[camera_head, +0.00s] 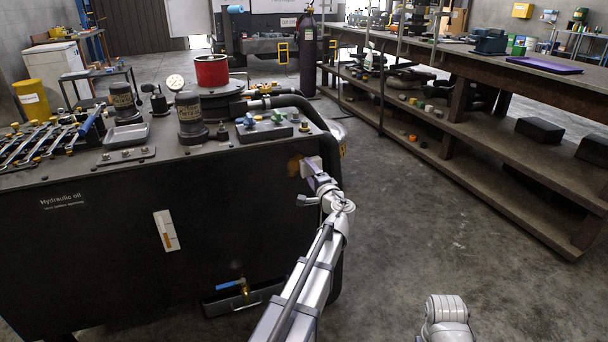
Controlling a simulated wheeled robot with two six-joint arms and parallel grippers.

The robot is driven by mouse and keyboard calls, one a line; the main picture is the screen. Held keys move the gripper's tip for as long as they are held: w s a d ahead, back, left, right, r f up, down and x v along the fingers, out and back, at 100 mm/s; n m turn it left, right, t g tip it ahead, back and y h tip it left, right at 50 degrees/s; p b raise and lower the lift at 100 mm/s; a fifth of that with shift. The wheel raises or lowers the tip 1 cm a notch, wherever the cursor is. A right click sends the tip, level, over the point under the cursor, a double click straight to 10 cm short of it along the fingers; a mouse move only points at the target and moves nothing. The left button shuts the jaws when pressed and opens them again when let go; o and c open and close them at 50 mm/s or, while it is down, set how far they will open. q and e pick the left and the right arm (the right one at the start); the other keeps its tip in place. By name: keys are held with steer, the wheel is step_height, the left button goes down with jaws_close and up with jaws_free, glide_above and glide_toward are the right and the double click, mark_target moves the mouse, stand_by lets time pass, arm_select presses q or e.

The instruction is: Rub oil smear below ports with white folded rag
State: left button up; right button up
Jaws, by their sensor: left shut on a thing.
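My left gripper (313,172) is at the upper right of the dark hydraulic oil tank's front face (110,235). It is shut on a small white folded rag (306,166), which is at the face, touching or very close to it. A brown oil smear (294,167) shows just left of the rag; the rag and gripper may hide part of it. Port fittings with blue and green caps (263,121) stand on the tank top above the smear. A pale segment of my right arm shows at the bottom right, but its gripper is not visible.
The tank top carries wrenches (38,140), a red can (211,70), dark cylinders and black hoses (292,101). A drain valve (243,287) juts out low on the front. A long workbench with shelves (490,140) stands at right. The floor between is clear.

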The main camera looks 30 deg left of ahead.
mark_target(295, 166)
arm_select(q)
steer(key=shift+d, duration=0.15)
steer(key=shift+s+a, duration=1.3)
steer(key=shift+a, duration=0.1)
steer(key=shift+s+a, duration=0.6)
steer(key=shift+s, duration=0.15)
steer(key=shift+s+a, duration=0.55)
steer(key=shift+s, duration=0.2)
steer(key=shift+d+r+p, duration=0.1)
steer(key=shift+r+p, duration=0.25)
steer(key=shift+w+d, duration=0.45)
steer(key=shift+w, duration=0.2)
steer(key=shift+w+d, duration=0.45)
steer(key=shift+w, duration=0.15)
steer(key=shift+w+d, duration=0.25)
steer(key=shift+w, duration=0.05)
